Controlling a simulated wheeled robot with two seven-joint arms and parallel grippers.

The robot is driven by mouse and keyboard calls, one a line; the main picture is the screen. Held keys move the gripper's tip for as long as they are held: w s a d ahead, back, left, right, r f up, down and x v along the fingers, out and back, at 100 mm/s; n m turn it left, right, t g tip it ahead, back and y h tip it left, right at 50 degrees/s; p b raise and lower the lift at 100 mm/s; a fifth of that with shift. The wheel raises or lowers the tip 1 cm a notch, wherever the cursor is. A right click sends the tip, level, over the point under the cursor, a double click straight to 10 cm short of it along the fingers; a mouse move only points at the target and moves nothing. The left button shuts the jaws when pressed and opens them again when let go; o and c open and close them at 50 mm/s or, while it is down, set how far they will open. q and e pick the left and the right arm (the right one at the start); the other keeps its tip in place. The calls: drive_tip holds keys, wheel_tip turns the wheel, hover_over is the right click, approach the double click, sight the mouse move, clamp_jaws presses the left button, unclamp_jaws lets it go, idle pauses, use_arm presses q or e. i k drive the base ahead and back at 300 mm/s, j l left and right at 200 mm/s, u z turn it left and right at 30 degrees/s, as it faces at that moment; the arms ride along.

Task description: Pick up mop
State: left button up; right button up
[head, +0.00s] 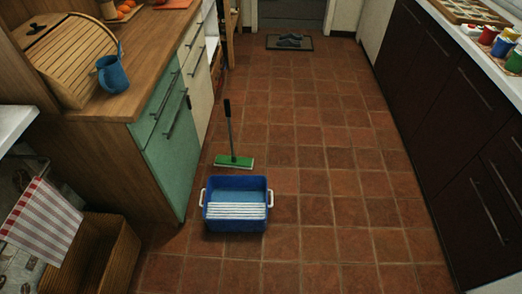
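A mop (233,160) stands on the tiled floor just behind a blue bucket, left of the middle of the head view. Its flat green head has a pale front edge and lies on the tiles. Its short grey handle rises nearly upright, tilted slightly left, and ends in a black grip (227,107). The blue bucket (236,223) has white side handles, bluish water and a white ribbed rack across its front part. Neither of my grippers is in view.
A wooden counter with a green-fronted cabinet (170,150) stands close on the left; a blue jug (112,75) sits on it. Dark cabinets (445,90) line the right. A wooden crate (105,260) is at lower left. Open tiled floor (330,190) lies right of the bucket.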

sight(224, 161)
drive_tip(key=i+l+z, duration=0.25)
drive_tip(key=l+z, duration=0.15)
drive_tip(key=i+l+z, duration=0.5)
drive_tip(key=i+z, duration=0.15)
drive_tip(key=z, duration=0.15)
drive_tip(key=i+l+u, duration=0.1)
drive_tip(key=i+u, duration=0.15)
drive_tip(key=i, duration=0.2)
drive_tip(key=i+l+u, duration=0.2)
drive_tip(key=i, duration=0.2)
